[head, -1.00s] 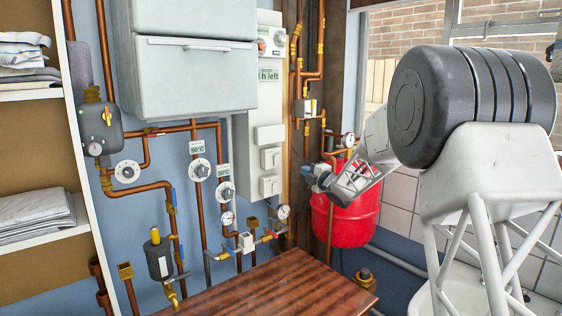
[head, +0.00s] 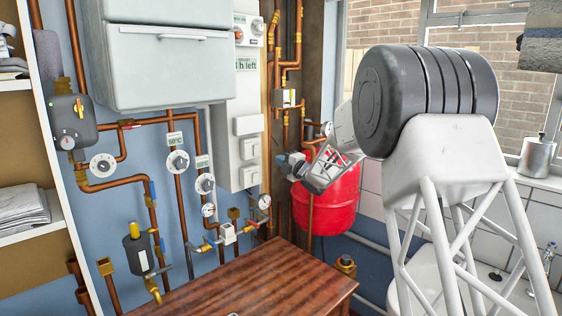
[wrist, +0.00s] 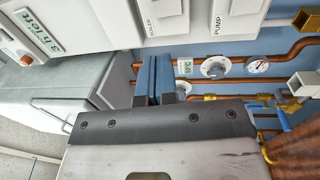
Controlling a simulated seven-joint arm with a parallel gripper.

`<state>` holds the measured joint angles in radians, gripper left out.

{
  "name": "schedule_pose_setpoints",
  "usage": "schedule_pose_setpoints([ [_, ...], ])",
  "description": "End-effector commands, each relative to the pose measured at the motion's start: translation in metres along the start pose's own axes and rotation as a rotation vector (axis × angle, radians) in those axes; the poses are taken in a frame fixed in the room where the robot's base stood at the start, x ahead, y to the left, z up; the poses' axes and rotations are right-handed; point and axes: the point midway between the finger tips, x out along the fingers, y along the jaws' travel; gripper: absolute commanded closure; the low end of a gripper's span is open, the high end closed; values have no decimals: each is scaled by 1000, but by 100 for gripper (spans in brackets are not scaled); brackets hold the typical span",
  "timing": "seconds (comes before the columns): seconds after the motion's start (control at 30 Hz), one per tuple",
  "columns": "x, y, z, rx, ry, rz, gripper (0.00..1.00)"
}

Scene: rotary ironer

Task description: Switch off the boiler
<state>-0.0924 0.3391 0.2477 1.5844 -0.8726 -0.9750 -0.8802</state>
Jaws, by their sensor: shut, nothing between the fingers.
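The white control panel (head: 224,148) hangs on the wall beside the large grey box and carries a column of white switches (head: 248,150). Their labels are too small to read in the head view. In the wrist view, the switch marked BOILER (wrist: 162,14) is at the top middle, and the one marked PUMP (wrist: 236,14) is to its right. Whether the boiler switch is on or off cannot be told. My gripper (head: 282,162) is just right of the switch column. In the wrist view its blue-grey fingers (wrist: 154,80) are together and empty, below the BOILER switch.
Copper pipes with dials and valves (head: 178,160) run below and left of the panel. A red tank (head: 334,198) stands behind my gripper. A wooden tabletop (head: 250,282) lies below. Shelves with folded cloth (head: 22,208) are at the left.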

Motion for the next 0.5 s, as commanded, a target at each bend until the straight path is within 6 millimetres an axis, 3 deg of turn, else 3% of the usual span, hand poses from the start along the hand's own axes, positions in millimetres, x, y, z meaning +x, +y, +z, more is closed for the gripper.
schedule_pose_setpoints([
  [0.5,59,0,-1,-1,1,0,100],
])
